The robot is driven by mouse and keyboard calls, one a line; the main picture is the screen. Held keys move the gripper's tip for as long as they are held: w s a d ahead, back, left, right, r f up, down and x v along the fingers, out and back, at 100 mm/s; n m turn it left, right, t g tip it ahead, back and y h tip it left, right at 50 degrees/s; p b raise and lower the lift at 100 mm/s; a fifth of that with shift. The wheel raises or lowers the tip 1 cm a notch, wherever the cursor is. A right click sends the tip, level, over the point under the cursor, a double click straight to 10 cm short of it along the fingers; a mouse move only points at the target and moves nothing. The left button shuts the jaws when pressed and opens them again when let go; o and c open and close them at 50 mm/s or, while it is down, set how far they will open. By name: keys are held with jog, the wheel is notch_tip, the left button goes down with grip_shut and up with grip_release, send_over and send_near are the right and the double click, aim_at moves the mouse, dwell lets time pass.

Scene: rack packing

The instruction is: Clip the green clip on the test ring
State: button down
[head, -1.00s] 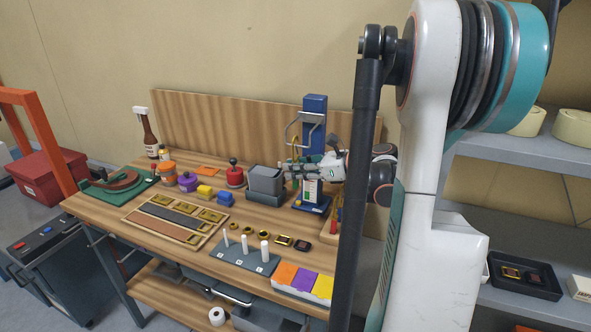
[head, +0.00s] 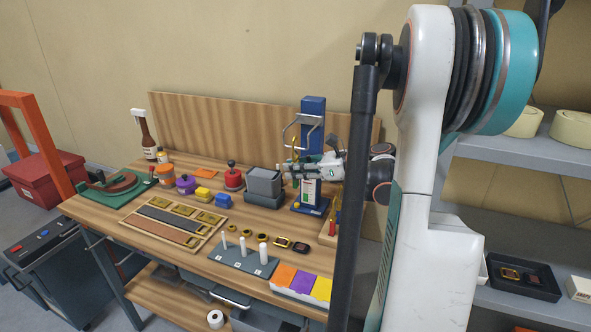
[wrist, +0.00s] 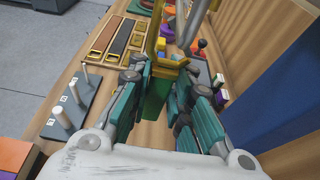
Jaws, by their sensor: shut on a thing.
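My gripper (wrist: 172,98) is shut on the green clip (wrist: 155,97), whose green body sits between the teal fingers. A yellow upper part (wrist: 153,28) of the clip reaches up beyond the fingertips. In the head view my gripper (head: 291,173) is in front of the blue post (head: 313,108), and the thin yellow part (head: 295,146) stands upright by the test ring, a grey metal loop (head: 289,126) on the post. A grey curved rod, probably the ring (wrist: 190,22), shows in the wrist view. I cannot tell whether the clip is around the ring or only beside it.
A grey bin (head: 264,183) stands just left of the gripper. A peg board (head: 238,258), small yellow rings (head: 247,236) and coloured boxes (head: 300,284) lie toward the front. A slotted wooden tray (head: 172,223) is left. A wooden back panel (head: 215,130) rises behind.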

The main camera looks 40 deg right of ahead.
jog(key=shift+d+f+b, duration=0.1)
jog(key=shift+f+b, duration=0.55)
jog(key=shift+f, duration=0.2)
dwell(0.4)
jog(key=c, duration=2.3)
grip_release()
jog(key=shift+f, duration=0.2)
